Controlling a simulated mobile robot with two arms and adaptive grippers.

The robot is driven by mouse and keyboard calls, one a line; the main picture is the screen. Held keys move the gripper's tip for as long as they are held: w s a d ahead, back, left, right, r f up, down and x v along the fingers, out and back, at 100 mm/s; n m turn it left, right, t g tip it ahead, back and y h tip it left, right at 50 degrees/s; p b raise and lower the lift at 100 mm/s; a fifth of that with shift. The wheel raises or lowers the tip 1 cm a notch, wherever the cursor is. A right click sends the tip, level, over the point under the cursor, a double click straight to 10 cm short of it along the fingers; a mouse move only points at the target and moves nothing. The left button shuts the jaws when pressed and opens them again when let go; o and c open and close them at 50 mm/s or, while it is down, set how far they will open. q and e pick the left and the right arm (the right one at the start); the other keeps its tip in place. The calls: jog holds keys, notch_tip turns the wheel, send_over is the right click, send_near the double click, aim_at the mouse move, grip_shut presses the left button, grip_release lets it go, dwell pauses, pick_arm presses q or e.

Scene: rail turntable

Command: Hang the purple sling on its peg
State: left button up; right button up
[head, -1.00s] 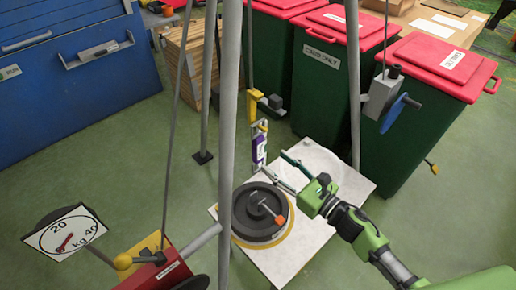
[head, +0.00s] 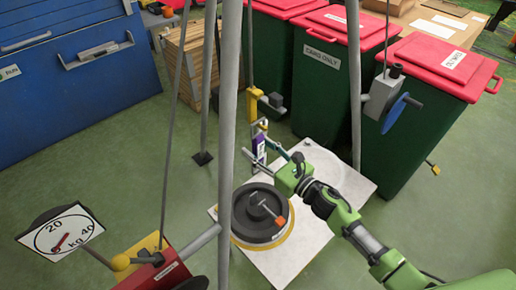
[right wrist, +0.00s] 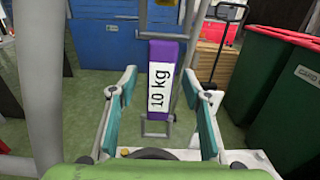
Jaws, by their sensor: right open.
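The purple sling (head: 259,147), with a white "10 kg" label, hangs upright below a yellow bracket (head: 253,105) in the head view. In the right wrist view the sling (right wrist: 168,53) stands in the middle, with a grey loop at its lower end. My right gripper (head: 256,148) is open at the sling, with one finger to each side of it in the wrist view. I see no clear contact, and how deep the sling sits between the fingers is hard to tell. I cannot pick out the peg for certain. My left gripper is not in view.
Grey tripod legs (head: 228,130) stand close left of the sling. A black disc weight (head: 252,226) sits on the white plate (head: 290,262) below. Green bins with red lids (head: 447,62) stand right, a blue cabinet (head: 70,90) left.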

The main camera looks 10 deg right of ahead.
grip_shut()
jog(key=shift+r, duration=0.1)
jog(key=shift+r, duration=0.2)
jog(key=shift+r+p, duration=0.5)
jog(key=shift+p, duration=0.1)
jog(key=shift+r, duration=0.1)
jog(key=v, duration=0.9)
jog(key=shift+b, duration=0.3)
dwell(0.7)
